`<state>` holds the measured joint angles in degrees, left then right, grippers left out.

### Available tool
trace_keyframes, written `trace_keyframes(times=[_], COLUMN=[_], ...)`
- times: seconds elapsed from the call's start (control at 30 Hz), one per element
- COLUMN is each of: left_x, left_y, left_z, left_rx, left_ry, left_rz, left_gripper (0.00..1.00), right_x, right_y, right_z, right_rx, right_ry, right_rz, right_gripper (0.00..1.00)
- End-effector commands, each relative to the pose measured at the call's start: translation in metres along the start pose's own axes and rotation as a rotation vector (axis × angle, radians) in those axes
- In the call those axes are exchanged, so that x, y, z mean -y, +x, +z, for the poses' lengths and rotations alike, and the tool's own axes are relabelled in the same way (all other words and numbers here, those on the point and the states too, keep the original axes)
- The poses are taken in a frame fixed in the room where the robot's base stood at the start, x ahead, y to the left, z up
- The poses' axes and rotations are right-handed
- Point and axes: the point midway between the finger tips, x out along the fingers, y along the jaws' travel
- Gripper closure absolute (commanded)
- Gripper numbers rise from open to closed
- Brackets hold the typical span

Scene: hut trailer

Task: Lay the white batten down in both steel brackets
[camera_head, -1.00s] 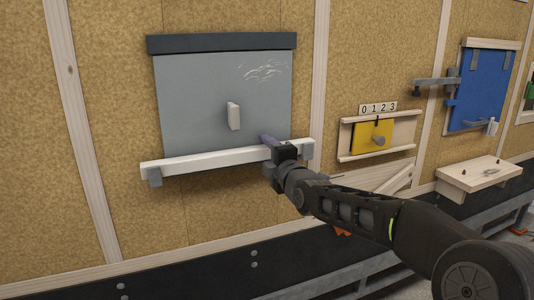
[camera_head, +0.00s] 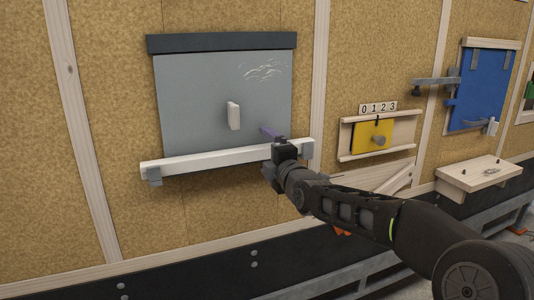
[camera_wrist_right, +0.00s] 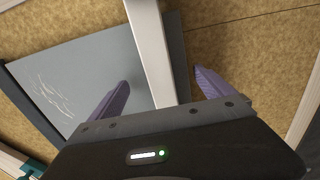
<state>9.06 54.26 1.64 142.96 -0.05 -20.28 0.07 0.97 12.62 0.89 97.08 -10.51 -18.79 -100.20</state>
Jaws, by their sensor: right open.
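The white batten (camera_head: 220,158) lies across the lower edge of the grey panel, nearly level in the picture. Its left end rests at the left steel bracket (camera_head: 154,177). Its right end is at the right steel bracket (camera_head: 308,154), though how deep it sits there is hard to tell. My right gripper (camera_head: 267,148) is open around the batten near its right end. In the right wrist view the batten (camera_wrist_right: 150,50) passes between the two purple fingers, with a gap on each side. My left gripper is out of view.
The grey panel (camera_head: 190,95) has a pale handle (camera_head: 233,116) and a dark top rail (camera_head: 220,42). To the right are a yellow panel (camera_head: 365,138), a blue panel (camera_head: 478,85) and a small wooden shelf (camera_head: 480,176). The wall left of the batten is clear.

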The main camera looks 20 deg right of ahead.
Motion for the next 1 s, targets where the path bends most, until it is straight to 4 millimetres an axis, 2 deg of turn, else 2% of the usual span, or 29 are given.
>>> trace_keyframes(times=[1.0], left_x=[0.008], left_y=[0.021], left_z=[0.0], left_rx=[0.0], left_ry=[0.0], left_rz=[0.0], left_gripper=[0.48], right_x=[0.004], right_y=[-0.029], right_z=[0.0], right_rx=[0.0], right_ry=[0.0], right_rz=[0.0], right_gripper=[0.07])
